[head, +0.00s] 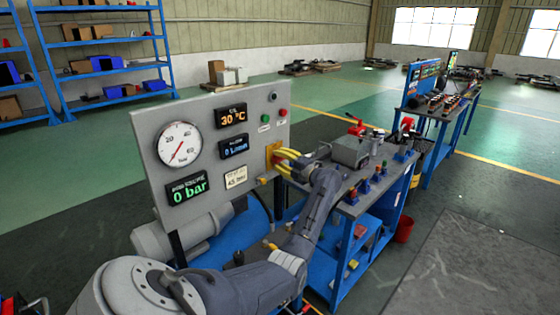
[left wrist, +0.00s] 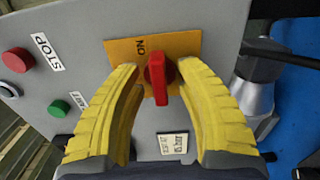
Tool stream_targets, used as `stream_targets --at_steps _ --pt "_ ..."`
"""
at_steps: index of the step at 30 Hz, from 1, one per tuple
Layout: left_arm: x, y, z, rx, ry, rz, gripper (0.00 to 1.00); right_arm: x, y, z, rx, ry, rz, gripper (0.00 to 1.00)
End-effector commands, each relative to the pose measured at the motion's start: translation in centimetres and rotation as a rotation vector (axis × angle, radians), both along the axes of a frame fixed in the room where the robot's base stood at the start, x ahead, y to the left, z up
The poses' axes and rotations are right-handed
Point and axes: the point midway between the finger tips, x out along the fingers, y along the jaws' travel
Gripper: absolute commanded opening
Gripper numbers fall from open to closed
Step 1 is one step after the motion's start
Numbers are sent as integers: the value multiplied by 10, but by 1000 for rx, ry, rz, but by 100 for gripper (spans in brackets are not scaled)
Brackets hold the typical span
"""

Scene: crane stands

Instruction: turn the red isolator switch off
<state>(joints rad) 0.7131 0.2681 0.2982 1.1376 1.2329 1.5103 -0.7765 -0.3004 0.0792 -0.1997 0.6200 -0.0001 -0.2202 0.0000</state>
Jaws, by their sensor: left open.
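The red isolator switch (left wrist: 157,78) sits on a yellow-orange plate (left wrist: 122,50) on the grey panel. In the left wrist view its handle stands upright in the picture, beside the upside-down word "ON". My left gripper (left wrist: 157,92) is open, with one yellow finger on each side of the handle. Gaps show between handle and fingers, and I cannot tell exactly how deep the fingertips reach. In the head view the left gripper (head: 283,160) is at the panel's right edge, and its fingers largely hide the switch. My right gripper is in neither view.
The panel (head: 160,120) carries a round gauge (head: 179,145), displays and a red STOP button (left wrist: 18,60) and green button (left wrist: 58,108) near the switch. A blue workbench (head: 345,205) with several fittings stands right of the panel. Open floor lies beyond.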

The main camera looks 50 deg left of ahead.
Motion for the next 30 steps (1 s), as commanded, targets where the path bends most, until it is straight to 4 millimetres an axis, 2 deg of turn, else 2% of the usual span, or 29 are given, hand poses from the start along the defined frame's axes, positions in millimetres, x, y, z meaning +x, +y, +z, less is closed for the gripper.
stream_targets --at_steps 6,15,24,30 --pt "0 0 0 0 0 0 36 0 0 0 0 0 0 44" --pt "0 0 0 0 0 0 1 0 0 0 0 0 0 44" --pt "0 0 0 0 -6 0 0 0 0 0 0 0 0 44" --pt "0 0 0 5 -69 1 0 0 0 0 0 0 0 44"
